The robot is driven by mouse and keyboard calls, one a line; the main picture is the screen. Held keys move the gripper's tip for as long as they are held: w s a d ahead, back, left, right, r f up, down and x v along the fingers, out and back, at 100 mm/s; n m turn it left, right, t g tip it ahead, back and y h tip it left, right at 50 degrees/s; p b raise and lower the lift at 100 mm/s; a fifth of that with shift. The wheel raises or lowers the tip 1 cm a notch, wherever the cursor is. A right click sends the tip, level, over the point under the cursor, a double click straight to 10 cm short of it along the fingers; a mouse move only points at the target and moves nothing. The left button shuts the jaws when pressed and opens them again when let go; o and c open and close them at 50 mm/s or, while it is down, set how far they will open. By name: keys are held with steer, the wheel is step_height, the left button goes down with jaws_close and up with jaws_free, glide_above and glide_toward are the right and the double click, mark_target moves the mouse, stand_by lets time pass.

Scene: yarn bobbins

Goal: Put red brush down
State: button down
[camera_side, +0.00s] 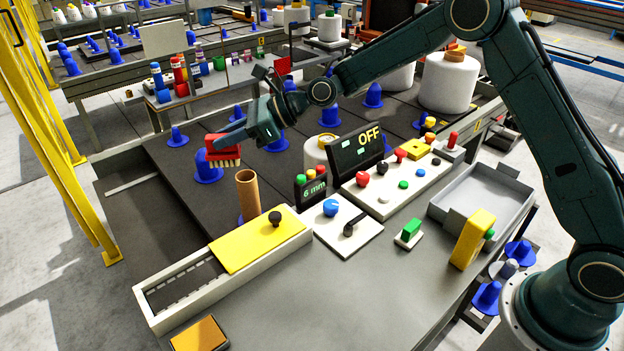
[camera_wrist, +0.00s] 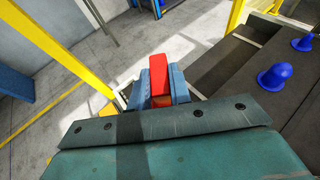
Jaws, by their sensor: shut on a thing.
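The red brush (camera_side: 222,148) has a red back and pale bristles that point down in the side view. My gripper (camera_side: 228,138) is shut on it and holds it in front of a blue cone on the dark surface at the left. Whether the bristles touch anything below cannot be told. In the wrist view the red back of the brush (camera_wrist: 159,76) shows between the two blue-grey fingers of my gripper (camera_wrist: 160,85). Its bristles are hidden there.
Several blue cones (camera_side: 178,137) stand on the dark surface. A brown tube (camera_side: 248,196) stands upright nearby, behind a yellow sliding cover (camera_side: 257,240). A control panel with an OFF display (camera_side: 357,150) is to the right. A grey tray (camera_side: 482,198) is farther right.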

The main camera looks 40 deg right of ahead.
steer(key=s+a+f+n+g+y, duration=0.1)
steer(key=s+a+n+g, duration=0.1)
steer(key=a, duration=0.8)
steer(key=s+a+n+g+y, duration=0.1)
steer(key=a+n+g, duration=0.3)
steer(key=a, duration=0.6)
steer(key=shift+s+f+n+g, duration=0.35)
steer(key=shift+s+n+g, duration=0.05)
steer(key=shift+g, duration=0.4)
step_height(320, 180, down, 16)
steer(key=shift+r, duration=0.1)
steer(key=shift+f, duration=1.9)
steer(key=shift+f, duration=0.25)
